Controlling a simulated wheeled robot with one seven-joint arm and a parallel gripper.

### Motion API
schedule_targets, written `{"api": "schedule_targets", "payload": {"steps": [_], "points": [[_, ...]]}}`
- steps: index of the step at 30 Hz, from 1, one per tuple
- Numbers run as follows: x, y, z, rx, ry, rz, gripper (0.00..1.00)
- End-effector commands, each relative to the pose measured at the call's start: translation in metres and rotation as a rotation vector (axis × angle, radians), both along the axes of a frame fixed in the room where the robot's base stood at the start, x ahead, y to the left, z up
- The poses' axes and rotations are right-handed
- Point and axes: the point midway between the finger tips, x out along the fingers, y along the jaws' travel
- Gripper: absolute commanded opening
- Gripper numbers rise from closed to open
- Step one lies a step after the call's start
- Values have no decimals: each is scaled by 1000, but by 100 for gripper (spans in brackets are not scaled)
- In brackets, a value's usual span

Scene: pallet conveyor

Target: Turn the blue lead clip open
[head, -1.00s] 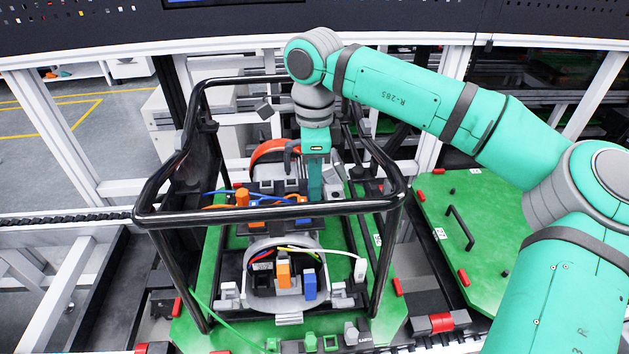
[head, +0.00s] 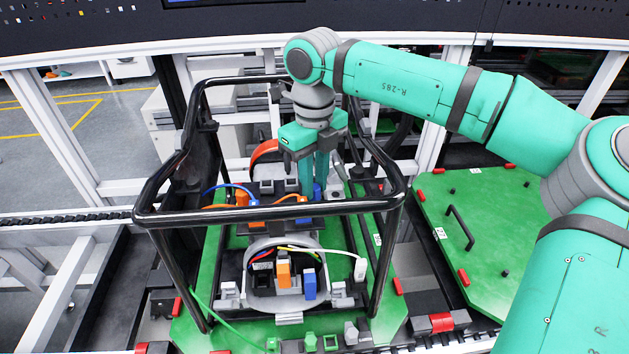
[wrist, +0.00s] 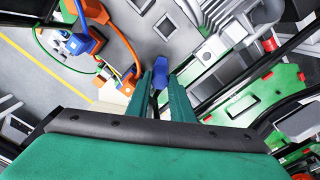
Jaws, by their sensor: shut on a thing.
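The blue clip (wrist: 162,77) sits between the two teal fingertips of my gripper (wrist: 163,92) in the wrist view. In the head view, a bit of the blue clip (head: 317,190) shows beside the fingers of my gripper (head: 313,186), at the back of the unit inside the black frame. My gripper points down and is shut on the clip. The fingers hide part of the clip, and I cannot tell its exact turn angle. A blue lead (head: 232,188) arcs at the left of the unit.
A black tubular frame (head: 270,216) surrounds the unit and my gripper reaches down inside it. Orange clips stand near the gripper, one at the left (head: 241,197). A second green pallet (head: 480,240) lies at the right.

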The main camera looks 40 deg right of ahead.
Motion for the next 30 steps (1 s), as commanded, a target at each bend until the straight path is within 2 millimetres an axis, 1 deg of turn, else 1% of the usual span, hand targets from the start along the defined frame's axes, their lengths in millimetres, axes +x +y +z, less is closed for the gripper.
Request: {"api": "schedule_targets", "payload": {"steps": [6,15,22,30], "points": [[1,0,2,-3,-3,-203,0],[1,0,2,-3,-3,-451,0],[1,0,1,-1,-4,-578,0],[1,0,2,-2,-5,-646,0]]}}
